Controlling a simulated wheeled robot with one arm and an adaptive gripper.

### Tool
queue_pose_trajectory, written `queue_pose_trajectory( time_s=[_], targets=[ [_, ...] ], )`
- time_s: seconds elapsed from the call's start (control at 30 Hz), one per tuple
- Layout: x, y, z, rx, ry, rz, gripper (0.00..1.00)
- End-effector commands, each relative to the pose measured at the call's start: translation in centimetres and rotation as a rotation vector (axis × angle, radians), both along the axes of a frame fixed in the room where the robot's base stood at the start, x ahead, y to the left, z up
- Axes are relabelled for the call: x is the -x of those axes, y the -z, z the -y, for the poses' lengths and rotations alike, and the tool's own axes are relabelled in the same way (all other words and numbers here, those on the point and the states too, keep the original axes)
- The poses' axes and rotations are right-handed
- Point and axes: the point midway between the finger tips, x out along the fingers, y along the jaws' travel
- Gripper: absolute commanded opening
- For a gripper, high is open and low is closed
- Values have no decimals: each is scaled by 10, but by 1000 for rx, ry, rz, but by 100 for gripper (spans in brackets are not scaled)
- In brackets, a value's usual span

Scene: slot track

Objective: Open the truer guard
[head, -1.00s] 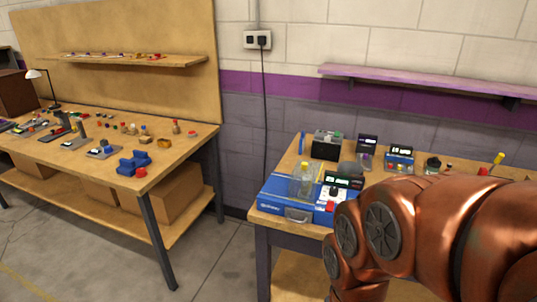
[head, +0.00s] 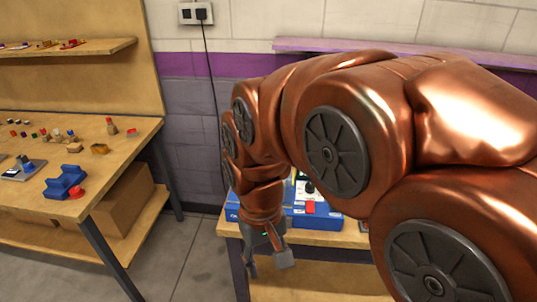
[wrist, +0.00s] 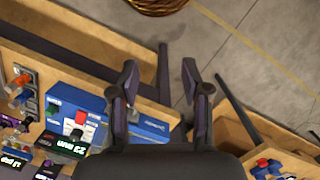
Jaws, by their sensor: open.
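The truer, a blue boxy unit (head: 305,221) with a red button on top, stands at the front left of the right bench. My arm covers much of it in the head view. In the wrist view its blue body (wrist: 152,129) lies left of and below my fingers, with the red button and a lit display. I cannot make out the clear guard now; it seems hidden by my arm and fingers. My gripper (head: 268,262) is open and empty, pointing down in front of the bench edge; its spread fingers (wrist: 160,78) show above floor in the wrist view.
The right bench top (head: 340,239) carries more devices with displays, seen at lower left in the wrist view. Another wooden bench (head: 120,150) stands at left with small parts and a blue stand (head: 64,182). Floor (head: 190,250) between the benches is clear. A basket (wrist: 157,5) sits on the floor.

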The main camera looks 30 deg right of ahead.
Motion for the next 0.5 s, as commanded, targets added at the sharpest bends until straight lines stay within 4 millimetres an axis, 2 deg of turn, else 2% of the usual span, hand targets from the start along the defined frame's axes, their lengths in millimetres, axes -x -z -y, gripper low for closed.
queue_pose_trajectory(
  time_s=[0.03, 0.1, 0.27, 0.5],
  targets=[
    [-18, -10, 9, 6, 56, 7, 47],
    [-42, -20, 20, 14, 129, 18, 47],
    [-92, -40, 49, 27, 285, 41, 47],
    [-162, -62, 102, 46, 499, 74, 47]
  ],
)
